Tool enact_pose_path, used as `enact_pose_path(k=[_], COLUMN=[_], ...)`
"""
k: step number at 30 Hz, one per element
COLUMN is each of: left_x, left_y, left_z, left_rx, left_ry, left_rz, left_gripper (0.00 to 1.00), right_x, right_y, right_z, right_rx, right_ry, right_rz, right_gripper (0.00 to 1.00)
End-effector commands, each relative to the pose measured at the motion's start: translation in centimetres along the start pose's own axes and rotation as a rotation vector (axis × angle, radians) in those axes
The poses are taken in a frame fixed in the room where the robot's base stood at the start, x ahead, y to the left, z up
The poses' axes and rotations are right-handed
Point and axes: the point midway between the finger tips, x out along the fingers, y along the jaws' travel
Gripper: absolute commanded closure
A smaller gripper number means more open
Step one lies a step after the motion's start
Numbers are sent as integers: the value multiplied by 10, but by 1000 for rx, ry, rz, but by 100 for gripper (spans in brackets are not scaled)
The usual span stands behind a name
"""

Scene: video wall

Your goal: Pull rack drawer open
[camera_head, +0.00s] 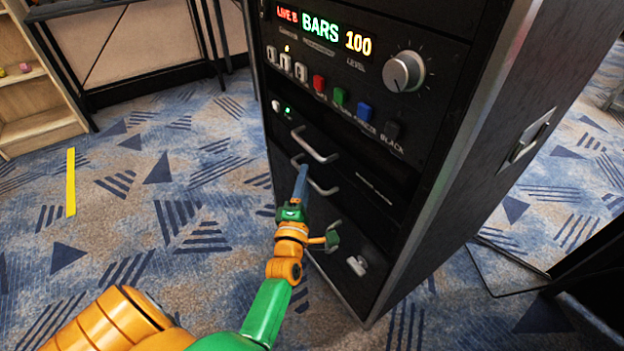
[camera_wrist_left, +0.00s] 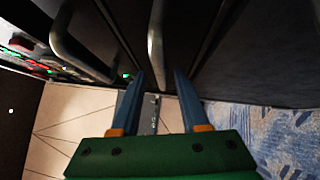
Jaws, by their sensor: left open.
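The black equipment rack (camera_head: 480,150) stands upright, with its front panel facing left in the head view. The drawer fronts look flush with the rack. My left gripper (camera_head: 303,170) is open, its blue fingers pointing at the middle handle. In the left wrist view, a handle (camera_wrist_left: 156,45) lines up with the gap between the fingers (camera_wrist_left: 158,73); it is not clamped. Whether a finger touches it is unclear.
A control panel with colored buttons (camera_head: 340,96), a knob (camera_head: 404,71) and lit displays is above the drawers. A wooden shelf (camera_head: 30,100) and a dark-framed table (camera_head: 130,50) stand at the far left. Patterned carpet (camera_head: 150,200) left of the rack is clear.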

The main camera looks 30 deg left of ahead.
Motion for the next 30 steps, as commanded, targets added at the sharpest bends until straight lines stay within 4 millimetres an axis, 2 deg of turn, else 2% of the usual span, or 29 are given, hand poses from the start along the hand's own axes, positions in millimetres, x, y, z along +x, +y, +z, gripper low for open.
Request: enact_pose_path(k=[4, 11, 16, 30], left_x=[16, 18, 18, 18], left_y=[-1, -1, -1, -1], left_z=[0, 0, 0, 0], left_rx=[2, 4, 4, 5], left_ry=[-1, -1, -2, -2], left_rz=[0, -3, -3, -4], left_gripper=[55, 55, 99, 100], right_x=[2, 1, 1, 1], right_y=[-2, -3, -3, -3], right_z=[-4, -4, -4, -5], right_rx=[1, 1, 1, 2], right_ry=[2, 1, 1, 2], right_rz=[-4, -4, -4, -4], right_gripper=[100, 100, 100, 100])
